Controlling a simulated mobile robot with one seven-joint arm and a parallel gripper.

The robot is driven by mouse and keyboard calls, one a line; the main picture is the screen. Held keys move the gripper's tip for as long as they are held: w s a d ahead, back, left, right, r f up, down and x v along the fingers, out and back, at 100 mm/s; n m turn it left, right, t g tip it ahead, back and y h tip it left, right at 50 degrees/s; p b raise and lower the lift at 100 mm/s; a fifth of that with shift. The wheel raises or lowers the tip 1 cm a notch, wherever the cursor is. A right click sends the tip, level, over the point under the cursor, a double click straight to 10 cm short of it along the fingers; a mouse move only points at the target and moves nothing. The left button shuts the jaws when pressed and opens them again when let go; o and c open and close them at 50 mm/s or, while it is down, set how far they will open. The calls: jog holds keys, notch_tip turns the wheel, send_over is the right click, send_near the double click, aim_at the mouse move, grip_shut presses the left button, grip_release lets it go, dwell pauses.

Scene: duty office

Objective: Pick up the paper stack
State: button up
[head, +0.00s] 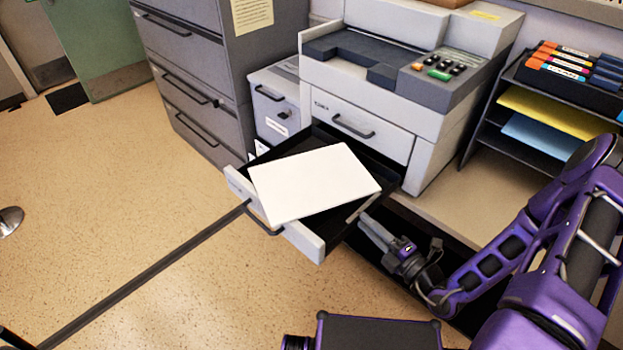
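The white paper stack (312,183) lies tilted across the open lower drawer (303,241) of the copier, its left end reaching the drawer's front panel. My gripper (366,228) is just right of the drawer, near its right side wall, and points up and left toward it. It is apart from the paper stack and nothing shows in it. The fingers are small here, and I cannot tell how far apart they are.
The copier (405,80) stands behind the drawer. A grey filing cabinet (190,75) is at the back left. A shelf (548,120) with folders and coloured paper is at the right. A dark bar (150,275) crosses the floor to the drawer front. Open floor lies left.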

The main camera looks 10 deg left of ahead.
aim_at(336, 193)
jog(key=x, duration=0.6)
jog(key=shift+w+a, duration=0.25)
jog(key=shift+a, duration=0.05)
jog(key=shift+x, duration=2.7)
jog(key=shift+s+r, duration=0.1)
jog(key=shift+r, duration=0.05)
grip_shut()
